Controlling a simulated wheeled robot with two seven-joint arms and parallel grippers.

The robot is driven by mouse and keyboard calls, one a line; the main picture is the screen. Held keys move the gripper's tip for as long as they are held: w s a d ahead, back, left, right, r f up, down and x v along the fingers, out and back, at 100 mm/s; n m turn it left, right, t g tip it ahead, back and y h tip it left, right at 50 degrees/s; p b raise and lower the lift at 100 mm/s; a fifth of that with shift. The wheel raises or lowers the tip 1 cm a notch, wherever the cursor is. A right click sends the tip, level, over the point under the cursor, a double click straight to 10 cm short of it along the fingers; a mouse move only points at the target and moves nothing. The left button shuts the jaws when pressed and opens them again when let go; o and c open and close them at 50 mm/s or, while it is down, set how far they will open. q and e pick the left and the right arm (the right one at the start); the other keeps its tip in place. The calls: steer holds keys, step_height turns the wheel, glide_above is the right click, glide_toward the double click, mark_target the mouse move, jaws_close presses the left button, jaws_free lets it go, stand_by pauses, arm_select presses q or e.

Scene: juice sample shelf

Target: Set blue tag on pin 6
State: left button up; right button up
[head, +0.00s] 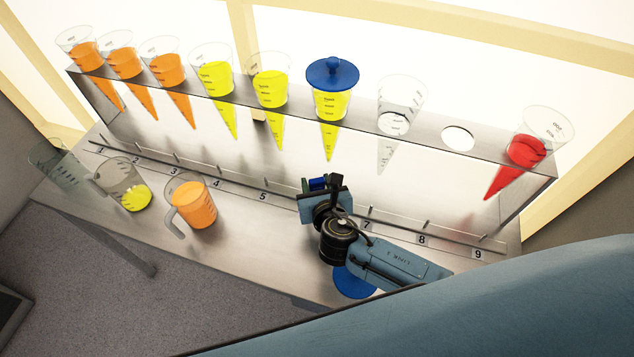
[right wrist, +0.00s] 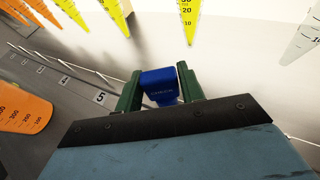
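The blue tag (right wrist: 160,88) sits between the two green fingers of my right gripper (right wrist: 161,90) in the right wrist view, touching both. In the head view the tag (head: 318,183) is a small blue patch at the tip of my right gripper (head: 316,186), over the pin rail between labels 5 and 7. Pin 6 and its label are hidden behind the gripper, so I cannot tell whether the tag touches the pin. My left gripper is not in view.
The raised shelf (head: 420,133) holds several cones, orange, yellow, clear and red; a blue lid (head: 332,73) covers one. Cups, including an orange one (head: 194,204), stand at front left. A blue disc (head: 353,283) lies partly under my arm. The rail (head: 392,226) crosses the counter.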

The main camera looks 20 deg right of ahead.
steer(key=o, duration=0.4)
steer(key=p+v, duration=0.2)
steer(key=v, duration=1.1)
steer(key=shift+s+r+p, duration=0.1)
steer(key=shift+s+p, duration=0.1)
steer(key=shift+p, duration=0.1)
